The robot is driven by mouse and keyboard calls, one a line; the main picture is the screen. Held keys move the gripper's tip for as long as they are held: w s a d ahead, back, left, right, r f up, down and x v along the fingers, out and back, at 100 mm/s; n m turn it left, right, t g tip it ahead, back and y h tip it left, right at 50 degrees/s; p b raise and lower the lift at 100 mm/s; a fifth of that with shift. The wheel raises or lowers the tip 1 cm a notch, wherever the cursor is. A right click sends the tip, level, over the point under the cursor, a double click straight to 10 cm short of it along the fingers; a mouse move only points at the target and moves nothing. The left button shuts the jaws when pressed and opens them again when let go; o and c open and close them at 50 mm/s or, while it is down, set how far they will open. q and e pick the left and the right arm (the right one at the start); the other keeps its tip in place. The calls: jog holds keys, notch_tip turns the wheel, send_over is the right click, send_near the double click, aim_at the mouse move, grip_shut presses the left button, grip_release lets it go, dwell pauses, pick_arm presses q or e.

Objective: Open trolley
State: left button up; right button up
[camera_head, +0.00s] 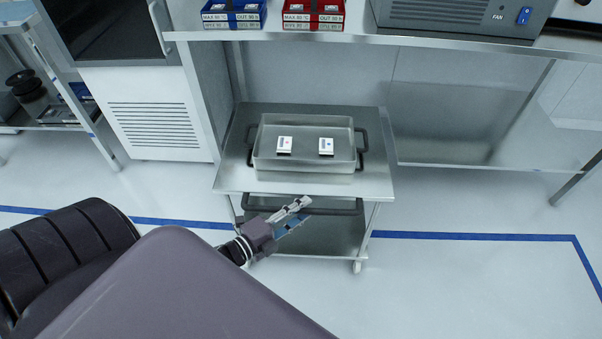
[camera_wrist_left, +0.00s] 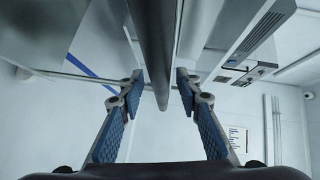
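The metal trolley (camera_head: 232,182) stands under the bench in the head view, its dark handle (camera_head: 345,211) running across its near side. My left gripper (camera_head: 303,210) is at the middle of this handle. In the left wrist view, the dark bar (camera_wrist_left: 156,45) lies between the two blue-padded fingers of my left gripper (camera_wrist_left: 160,95). The fingers are apart, and a gap seems to show on each side of the bar. My right gripper is not in view.
A metal tray (camera_head: 303,167) with dark handles and two small white boxes (camera_head: 285,145) (camera_head: 326,147) sits on the trolley top. The bench (camera_head: 420,42) above carries a blue rack (camera_head: 233,16) and a red rack (camera_head: 313,17). The floor on the right is clear.

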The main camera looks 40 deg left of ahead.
pick_arm(q)
jog(key=v, duration=1.2)
dwell(0.4)
